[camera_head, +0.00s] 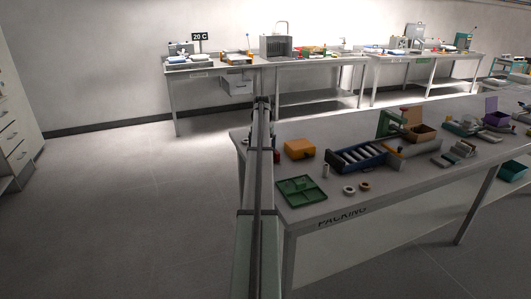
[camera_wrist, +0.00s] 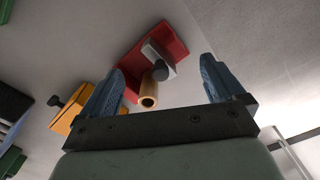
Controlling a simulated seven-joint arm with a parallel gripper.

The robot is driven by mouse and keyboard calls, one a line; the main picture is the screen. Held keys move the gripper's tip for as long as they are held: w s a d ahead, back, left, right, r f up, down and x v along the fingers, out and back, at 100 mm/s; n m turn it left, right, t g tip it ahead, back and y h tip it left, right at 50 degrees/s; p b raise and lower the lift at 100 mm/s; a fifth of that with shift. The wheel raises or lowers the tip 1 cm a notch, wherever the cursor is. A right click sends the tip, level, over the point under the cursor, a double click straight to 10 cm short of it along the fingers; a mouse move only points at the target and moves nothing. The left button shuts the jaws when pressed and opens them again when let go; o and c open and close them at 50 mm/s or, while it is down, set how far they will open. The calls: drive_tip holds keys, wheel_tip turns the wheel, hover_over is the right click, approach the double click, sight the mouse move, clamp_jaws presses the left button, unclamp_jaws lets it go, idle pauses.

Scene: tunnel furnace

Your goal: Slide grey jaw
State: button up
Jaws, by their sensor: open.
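In the wrist view, a grey jaw (camera_wrist: 160,57) with a black knob (camera_wrist: 160,71) sits on a red base (camera_wrist: 172,38). A tan hollow cylinder (camera_wrist: 148,94) lies at the near side of the base, close to the left finger. My gripper (camera_wrist: 161,68) is open, with its two blue fingers apart and the grey jaw showing between them. I cannot tell whether either finger touches anything. In the head view, a small red patch (camera_head: 276,156) shows beside my arm, which hides much of that spot; the grey jaw cannot be made out there.
A yellow box (camera_wrist: 72,108) with a black knob is left of my gripper; it is also in the head view (camera_head: 299,149). On the packing table (camera_head: 305,211) are a green tray (camera_head: 301,191), a roller unit (camera_head: 361,157) and small rings (camera_head: 349,190).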

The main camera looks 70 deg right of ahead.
drive_tip(key=shift+r, duration=0.15)
drive_tip(key=shift+r, duration=3.4)
drive_tip(key=shift+w, duration=0.1)
